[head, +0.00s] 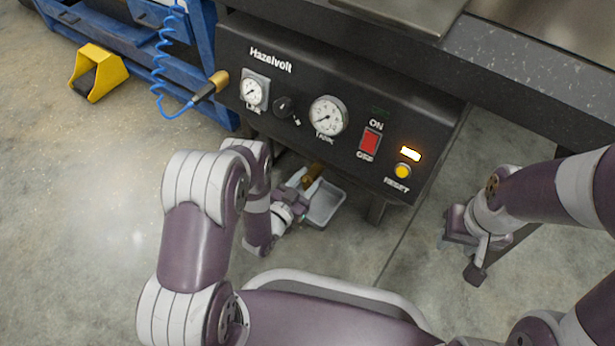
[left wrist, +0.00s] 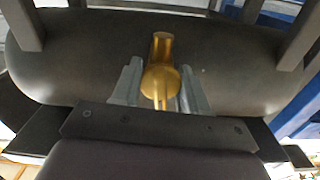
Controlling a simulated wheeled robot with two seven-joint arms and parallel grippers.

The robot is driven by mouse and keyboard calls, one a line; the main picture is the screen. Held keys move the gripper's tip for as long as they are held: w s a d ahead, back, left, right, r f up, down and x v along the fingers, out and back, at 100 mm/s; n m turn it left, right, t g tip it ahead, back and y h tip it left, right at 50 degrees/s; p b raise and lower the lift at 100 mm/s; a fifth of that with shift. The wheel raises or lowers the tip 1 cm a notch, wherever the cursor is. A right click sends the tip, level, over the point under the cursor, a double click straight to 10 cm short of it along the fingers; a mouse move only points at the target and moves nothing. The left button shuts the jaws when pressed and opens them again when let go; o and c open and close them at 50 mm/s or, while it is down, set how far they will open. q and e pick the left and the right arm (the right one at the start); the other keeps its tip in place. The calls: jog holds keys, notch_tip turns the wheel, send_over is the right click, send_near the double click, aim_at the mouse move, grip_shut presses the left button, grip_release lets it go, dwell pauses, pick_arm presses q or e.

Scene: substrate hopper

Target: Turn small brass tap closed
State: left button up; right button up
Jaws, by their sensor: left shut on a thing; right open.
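The small brass tap (left wrist: 162,46) sticks out from a dark rounded tank in the left wrist view, with a round brass face towards the camera. My left gripper (left wrist: 160,88) is shut on the tap, with one grey finger on each side of it. In the head view the brass tap (head: 313,174) shows partly below the black control panel, with my left gripper (head: 297,190) at it. The exact contact with the handle is partly hidden. My right gripper (head: 462,236) is open and empty, low at the right, away from the tap.
A shallow grey tray (head: 328,204) lies beneath the tap. The black panel (head: 225,45) overhangs it, with gauges, a red switch (head: 370,141) and a yellow reset button (head: 403,171). A blue coiled hose (head: 160,70) hangs at the left.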

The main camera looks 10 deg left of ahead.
pick_arm(q)
jog(key=shift+m, duration=0.6)
jog(key=shift+p, duration=0.3)
jog(key=o, duration=1.1)
jog(key=shift+c, duration=0.2)
